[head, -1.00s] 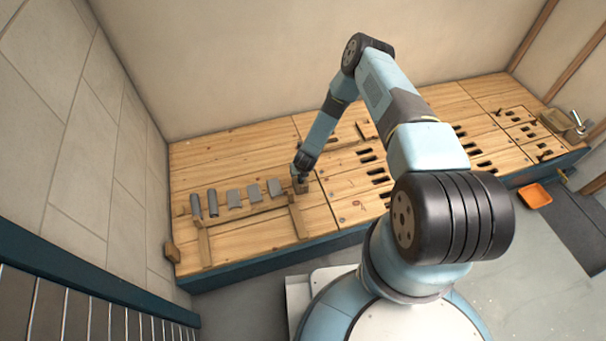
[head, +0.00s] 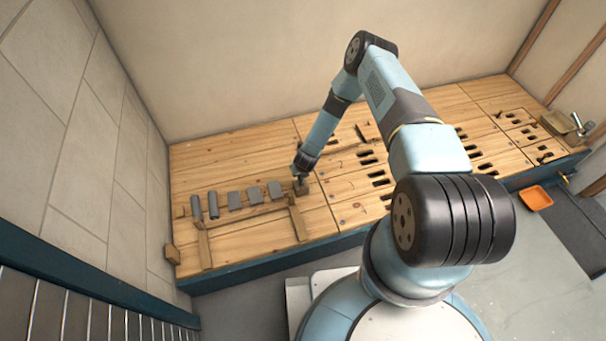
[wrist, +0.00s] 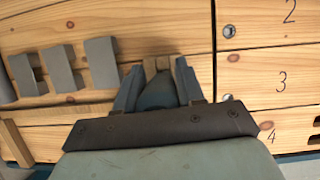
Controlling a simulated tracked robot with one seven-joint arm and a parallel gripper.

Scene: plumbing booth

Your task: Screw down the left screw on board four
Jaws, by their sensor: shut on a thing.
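My gripper (head: 301,178) is over the bench, just right of the row of grey pieces. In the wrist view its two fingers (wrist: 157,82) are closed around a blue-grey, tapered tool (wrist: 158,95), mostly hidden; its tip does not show. A small wooden block (wrist: 157,65) is right at the fingertips; it also shows under the gripper in the head view (head: 302,189). I cannot tell whether the tool is still in the block. Board four (wrist: 290,120) is at the lower right of the wrist view, marked "4". Its left screw is not visible, the gripper mount covering that area.
Board three (wrist: 270,80) and board two (wrist: 265,30) lie beyond board four, each with a screw at left. An orange tray (head: 535,197) is far right.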

